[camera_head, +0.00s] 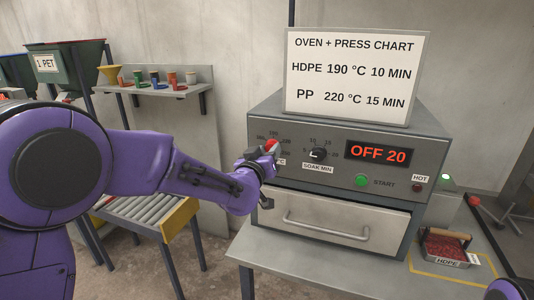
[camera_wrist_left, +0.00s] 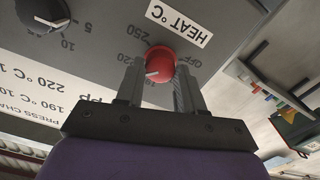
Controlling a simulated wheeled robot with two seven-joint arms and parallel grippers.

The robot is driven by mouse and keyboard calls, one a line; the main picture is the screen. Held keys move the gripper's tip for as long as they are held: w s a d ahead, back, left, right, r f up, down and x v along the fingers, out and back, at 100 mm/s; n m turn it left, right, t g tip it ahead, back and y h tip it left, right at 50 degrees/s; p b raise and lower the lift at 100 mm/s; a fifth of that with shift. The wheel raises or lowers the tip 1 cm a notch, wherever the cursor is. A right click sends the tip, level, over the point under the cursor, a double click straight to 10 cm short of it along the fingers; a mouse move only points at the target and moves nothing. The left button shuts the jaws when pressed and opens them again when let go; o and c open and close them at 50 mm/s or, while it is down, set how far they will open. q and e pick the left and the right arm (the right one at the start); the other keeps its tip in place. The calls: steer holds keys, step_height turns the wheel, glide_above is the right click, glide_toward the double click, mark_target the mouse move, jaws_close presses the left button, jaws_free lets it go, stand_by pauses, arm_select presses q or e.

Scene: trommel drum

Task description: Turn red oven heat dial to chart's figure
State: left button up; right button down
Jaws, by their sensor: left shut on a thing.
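The red heat dial (camera_head: 271,145) is at the left of the grey oven's (camera_head: 350,150) panel. My left gripper (camera_head: 267,155) is at it and partly hides its scale. In the left wrist view, which is upside down, the gripper's fingers (camera_wrist_left: 160,66) are shut on the red dial (camera_wrist_left: 161,58), one on each side. Its white pointer mark faces lower left there. The chart (camera_head: 355,75) on the oven reads HDPE 190 °C 10 min and PP 220 °C 15 min. The display (camera_head: 378,153) reads OFF 20. My right gripper is not in view.
The black soak dial (camera_head: 317,155) is close to the right of the red dial. A green start button (camera_head: 361,181) and the drawer handle (camera_head: 312,230) are lower. A tray of red granules labelled HDPE (camera_head: 446,262) stands on the bench at right.

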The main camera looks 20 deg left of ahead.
arm_select(q)
steer(key=shift+f+m, duration=0.2)
steer(key=shift+m, duration=0.9)
steer(key=o, duration=1)
steer(key=shift+o, duration=0.2)
steer(key=shift+r, duration=0.1)
steer(key=s, duration=1)
steer(key=shift+s+a+p, duration=0.15)
steer(key=shift+s+p, duration=0.15)
steer(key=shift+p, duration=0.1)
